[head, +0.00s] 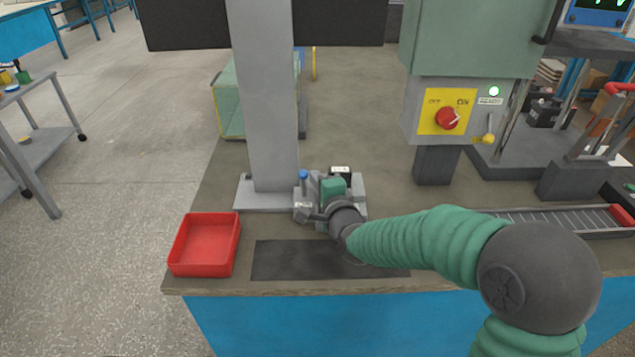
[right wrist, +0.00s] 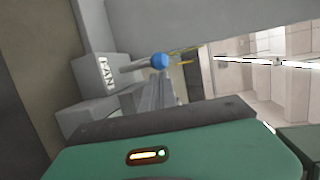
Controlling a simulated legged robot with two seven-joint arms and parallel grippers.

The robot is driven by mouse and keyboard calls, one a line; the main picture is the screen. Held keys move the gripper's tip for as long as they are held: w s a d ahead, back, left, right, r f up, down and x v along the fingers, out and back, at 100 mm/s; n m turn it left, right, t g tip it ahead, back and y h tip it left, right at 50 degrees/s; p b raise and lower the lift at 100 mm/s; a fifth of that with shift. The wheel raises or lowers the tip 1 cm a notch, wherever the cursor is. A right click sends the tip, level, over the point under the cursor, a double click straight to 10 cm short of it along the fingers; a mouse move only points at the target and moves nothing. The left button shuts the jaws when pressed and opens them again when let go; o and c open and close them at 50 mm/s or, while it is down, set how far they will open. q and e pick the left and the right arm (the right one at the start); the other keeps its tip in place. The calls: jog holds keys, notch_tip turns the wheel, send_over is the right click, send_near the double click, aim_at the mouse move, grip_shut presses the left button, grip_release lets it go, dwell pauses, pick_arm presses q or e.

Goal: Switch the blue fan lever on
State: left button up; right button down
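The blue fan lever (head: 303,175) has a round blue knob and stands on a small grey box at the foot of the grey post. In the right wrist view the blue knob (right wrist: 160,60) sits on a short grey stem that comes from a box marked FAN (right wrist: 104,74). My right gripper (head: 317,190) is close beside the lever, on its right in the head view. In the right wrist view its narrow grey fingers (right wrist: 156,92) lie together, pointing at the knob; whether they touch it I cannot tell. My left gripper is not in view.
The grey post (head: 265,100) rises behind the lever. A red tray (head: 204,271) stands at the bench's front left, beside a dark mat (head: 290,268). A control box with a red knob on a yellow plate (head: 432,121) stands at the right.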

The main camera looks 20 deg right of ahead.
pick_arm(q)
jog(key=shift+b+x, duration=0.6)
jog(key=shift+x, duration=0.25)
pick_arm(e)
jog(key=shift+s+a+f+t, duration=0.2)
jog(key=shift+s+t, duration=0.15)
jog(key=shift+t, duration=0.15)
pick_arm(q)
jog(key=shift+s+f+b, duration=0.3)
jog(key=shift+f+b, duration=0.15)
jog(key=shift+b, duration=0.05)
pick_arm(e)
jog(key=shift+s+a+n+t, duration=0.1)
jog(key=shift+s+n+t, duration=0.1)
jog(key=shift+n+t, duration=0.15)
